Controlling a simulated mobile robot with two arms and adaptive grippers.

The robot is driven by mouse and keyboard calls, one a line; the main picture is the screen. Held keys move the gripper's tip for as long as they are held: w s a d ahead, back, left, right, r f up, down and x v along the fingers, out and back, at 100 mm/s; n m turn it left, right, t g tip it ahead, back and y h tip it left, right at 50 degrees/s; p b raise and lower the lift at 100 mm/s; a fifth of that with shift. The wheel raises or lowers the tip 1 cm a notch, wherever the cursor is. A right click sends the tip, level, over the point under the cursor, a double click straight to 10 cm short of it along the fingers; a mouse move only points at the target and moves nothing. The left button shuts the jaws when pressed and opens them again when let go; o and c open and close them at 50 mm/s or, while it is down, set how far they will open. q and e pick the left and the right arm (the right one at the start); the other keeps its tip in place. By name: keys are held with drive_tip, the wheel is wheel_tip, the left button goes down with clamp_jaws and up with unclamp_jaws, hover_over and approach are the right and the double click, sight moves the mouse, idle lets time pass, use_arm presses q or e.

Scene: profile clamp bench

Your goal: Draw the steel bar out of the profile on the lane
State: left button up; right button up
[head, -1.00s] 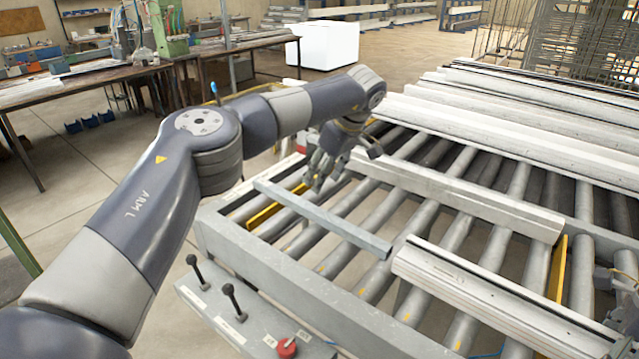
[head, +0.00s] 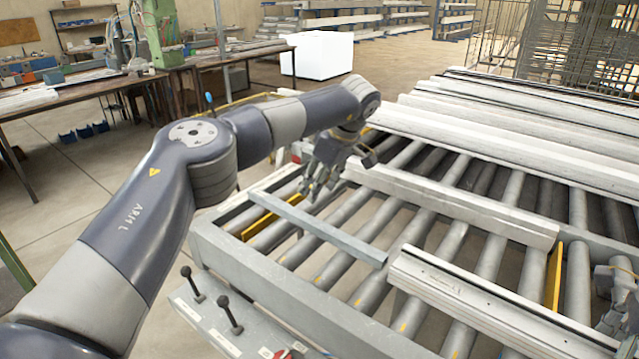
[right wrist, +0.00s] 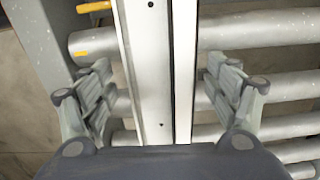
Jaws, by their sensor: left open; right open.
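A light grey metal profile (head: 478,303) with a dark lengthwise slot lies on the roller lane in the head view. A plain grey bar (head: 318,229), which looks like the steel bar, lies left of it, roughly in line; its near end is close to the profile's end, and I cannot tell if they touch.
A second pale profile (head: 455,205) lies across the rollers behind, with more stacked profiles (head: 510,125) beyond. Yellow plates (head: 554,275) stand at the lane. A control panel with black levers (head: 230,315) is at the front left. Bare rollers (head: 345,265) lie between.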

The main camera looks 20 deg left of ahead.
wheel_tip(320, 180, up, 10)
idle(0.4)
